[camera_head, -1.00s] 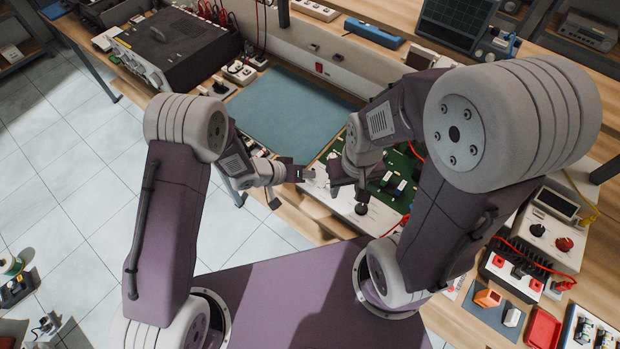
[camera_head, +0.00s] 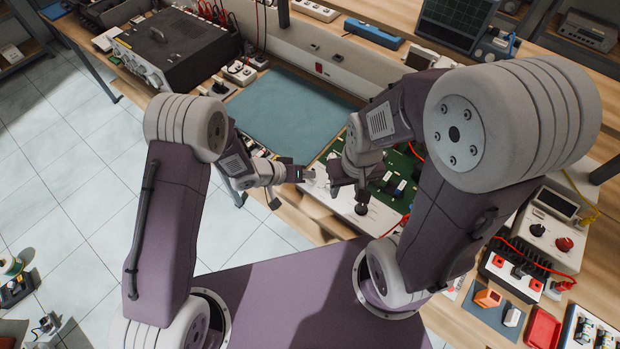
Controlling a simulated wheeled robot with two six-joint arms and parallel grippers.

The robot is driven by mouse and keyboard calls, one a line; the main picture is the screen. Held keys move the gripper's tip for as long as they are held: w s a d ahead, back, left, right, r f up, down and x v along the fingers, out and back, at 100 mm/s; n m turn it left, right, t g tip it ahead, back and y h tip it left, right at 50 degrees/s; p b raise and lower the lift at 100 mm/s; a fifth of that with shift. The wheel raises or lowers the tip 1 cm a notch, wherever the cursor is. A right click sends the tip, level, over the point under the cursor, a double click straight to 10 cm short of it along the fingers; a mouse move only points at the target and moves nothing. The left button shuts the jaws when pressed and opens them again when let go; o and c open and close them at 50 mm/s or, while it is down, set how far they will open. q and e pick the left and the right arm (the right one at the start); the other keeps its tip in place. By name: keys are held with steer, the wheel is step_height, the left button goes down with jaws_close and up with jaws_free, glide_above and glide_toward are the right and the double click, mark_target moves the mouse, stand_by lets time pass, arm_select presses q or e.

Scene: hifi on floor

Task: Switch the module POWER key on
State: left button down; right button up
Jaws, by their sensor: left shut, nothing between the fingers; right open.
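The module is a white-edged panel with a green circuit board (camera_head: 404,190) on the workbench, in the middle of the head view. It carries several dark and white parts. The POWER key cannot be told apart; my arms cover part of the panel. My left gripper (camera_head: 308,174) is shut and empty at the left end of the panel, close to my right gripper. My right gripper (camera_head: 347,190) is open above the panel's front left part, with nothing seen between its fingers. Whether either gripper touches the panel cannot be told.
A blue-green mat (camera_head: 290,108) lies clear behind my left gripper. A black instrument (camera_head: 172,45) stands at the back left. A power unit with knobs (camera_head: 548,232), a red tray (camera_head: 542,328) and red leads lie at the right.

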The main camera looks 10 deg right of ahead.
mark_target(307, 181)
arm_select(q)
steer(key=shift+f, duration=0.1)
stand_by(0.3)
steer(key=shift+f, duration=0.35)
steer(key=shift+r+p, duration=0.45)
steer(key=shift+p, duration=0.05)
step_height(307, 181, up, 6)
steer(key=p, duration=0.6)
steer(key=shift+p, duration=0.3)
